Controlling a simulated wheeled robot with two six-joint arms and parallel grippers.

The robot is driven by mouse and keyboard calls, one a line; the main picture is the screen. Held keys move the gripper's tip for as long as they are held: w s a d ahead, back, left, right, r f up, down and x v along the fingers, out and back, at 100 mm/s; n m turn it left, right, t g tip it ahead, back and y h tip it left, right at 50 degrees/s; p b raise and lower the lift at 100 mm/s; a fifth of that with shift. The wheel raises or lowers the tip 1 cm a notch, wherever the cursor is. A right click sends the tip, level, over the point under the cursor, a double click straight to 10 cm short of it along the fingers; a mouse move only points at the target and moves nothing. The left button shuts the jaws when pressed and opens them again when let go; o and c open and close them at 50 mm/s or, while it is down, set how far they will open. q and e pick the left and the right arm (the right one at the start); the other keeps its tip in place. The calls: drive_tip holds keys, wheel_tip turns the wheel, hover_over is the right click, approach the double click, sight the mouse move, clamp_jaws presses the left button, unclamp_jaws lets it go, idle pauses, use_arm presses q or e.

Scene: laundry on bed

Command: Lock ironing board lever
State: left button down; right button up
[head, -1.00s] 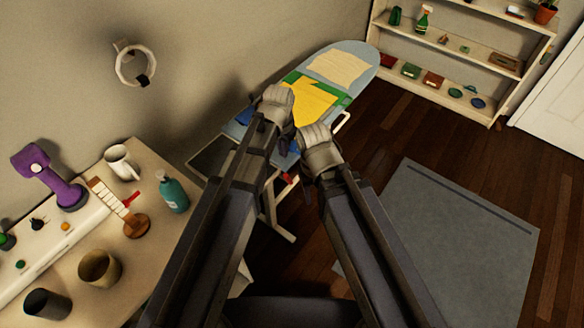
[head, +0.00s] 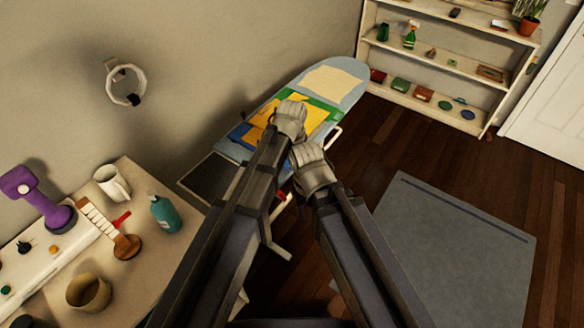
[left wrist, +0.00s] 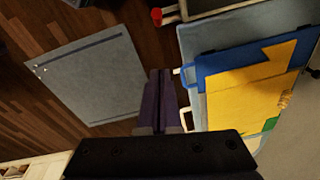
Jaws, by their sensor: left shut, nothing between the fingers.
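The ironing board (head: 345,88) is light blue and stands against the wall, with folded cloths on it. A white bar-like piece (head: 334,136) sticks out at its right edge; it also shows in the left wrist view (left wrist: 187,74). A small red part (head: 282,195) shows below the board, partly hidden by my arms, and a red end (left wrist: 156,16) shows in the left wrist view. I cannot tell which is the lever. My left gripper (head: 291,117) is over the board; its fingers (left wrist: 160,95) are shut and empty. My right gripper (head: 312,165) is beside the board's near edge, its fingers hidden.
Yellow cloth (head: 312,112), green cloth and blue cloth lie on the board. A table (head: 165,255) with a mug, bottle and purple object is at left. A grey mat (head: 455,245) lies on the floor at right. Shelves (head: 440,60) stand at the back.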

use_arm(q)
drive_tip(key=a+f+b, duration=0.1)
drive_tip(key=f+b, duration=0.2)
drive_tip(key=s+f+b, duration=0.1)
drive_tip(key=f+b, duration=0.2)
drive_tip(key=a+f+b, duration=0.1)
drive_tip(key=f+b, duration=0.2)
drive_tip(key=f, duration=0.1)
drive_tip(key=shift+s+a, duration=0.3)
drive_tip(key=shift+s+a+f+b, duration=0.1)
drive_tip(key=shift+s+a+b, duration=0.1)
drive_tip(key=shift+b, duration=0.15)
